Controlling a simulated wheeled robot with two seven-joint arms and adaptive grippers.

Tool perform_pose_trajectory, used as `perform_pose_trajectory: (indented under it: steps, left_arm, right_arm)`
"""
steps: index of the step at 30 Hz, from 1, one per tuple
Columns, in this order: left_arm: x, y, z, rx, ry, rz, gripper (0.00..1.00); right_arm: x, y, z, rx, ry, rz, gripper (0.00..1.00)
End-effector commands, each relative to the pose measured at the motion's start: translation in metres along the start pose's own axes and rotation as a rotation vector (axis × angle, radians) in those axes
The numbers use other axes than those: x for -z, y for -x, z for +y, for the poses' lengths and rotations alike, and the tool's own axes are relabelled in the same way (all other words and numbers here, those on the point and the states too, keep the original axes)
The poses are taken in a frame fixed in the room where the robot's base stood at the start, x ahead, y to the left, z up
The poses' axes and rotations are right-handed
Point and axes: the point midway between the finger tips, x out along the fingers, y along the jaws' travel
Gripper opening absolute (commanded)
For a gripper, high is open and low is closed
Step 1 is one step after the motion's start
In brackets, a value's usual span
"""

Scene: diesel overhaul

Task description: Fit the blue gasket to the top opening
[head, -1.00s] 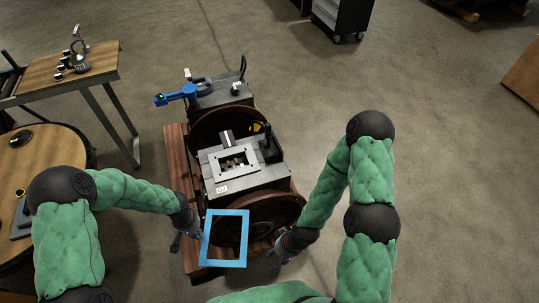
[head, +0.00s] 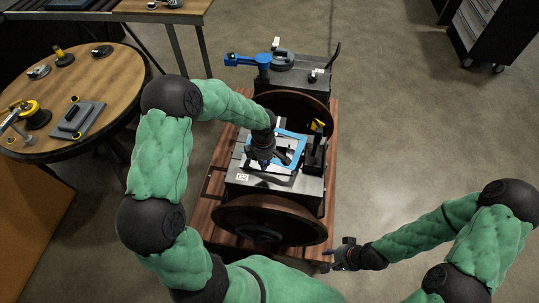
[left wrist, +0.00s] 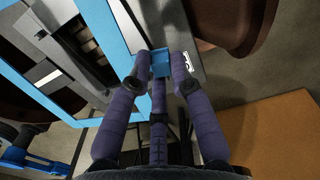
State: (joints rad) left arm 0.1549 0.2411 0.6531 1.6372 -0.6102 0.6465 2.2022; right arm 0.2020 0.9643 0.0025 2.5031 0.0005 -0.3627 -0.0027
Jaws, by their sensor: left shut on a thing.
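The blue gasket (head: 292,133), a flat rectangular frame, is over the grey top of the engine block (head: 275,185), around its top opening. My left gripper (head: 262,160) is shut on one side of the gasket and hides part of it and of the opening. In the left wrist view the fingertips (left wrist: 159,66) pinch a blue edge. There the gasket (left wrist: 112,25) lies skewed to the pale plate and the dark slotted opening (left wrist: 85,42). I cannot tell whether it touches the plate. My right gripper (head: 334,257) is open and empty, low beside the block.
A black upright part with a yellow top (head: 317,140) stands on the block just right of the gasket. A blue-armed tool (head: 262,62) is behind. A round table (head: 125,70) with parts is at left. A tool cabinet (head: 490,30) is at far right. The floor at right is clear.

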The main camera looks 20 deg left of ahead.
Motion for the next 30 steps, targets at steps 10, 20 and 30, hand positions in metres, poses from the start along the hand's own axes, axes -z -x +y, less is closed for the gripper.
perform_pose_trajectory:
  steps: [10,20,30]
  left_arm:
    - [0.002,-0.006,0.003,0.003,0.116,-0.007,0.0]
    - [0.002,-0.041,0.003,0.003,0.113,-0.007,0.0]
    - [0.002,-0.069,0.003,0.0,0.112,-0.007,0.0]
  right_arm:
    - [0.0,-0.008,0.003,0.0,-0.001,0.0,0.4]
    - [0.001,-0.025,0.009,0.0,-0.001,0.0,0.4]
    - [0.002,-0.049,0.018,0.0,-0.001,0.0,0.4]
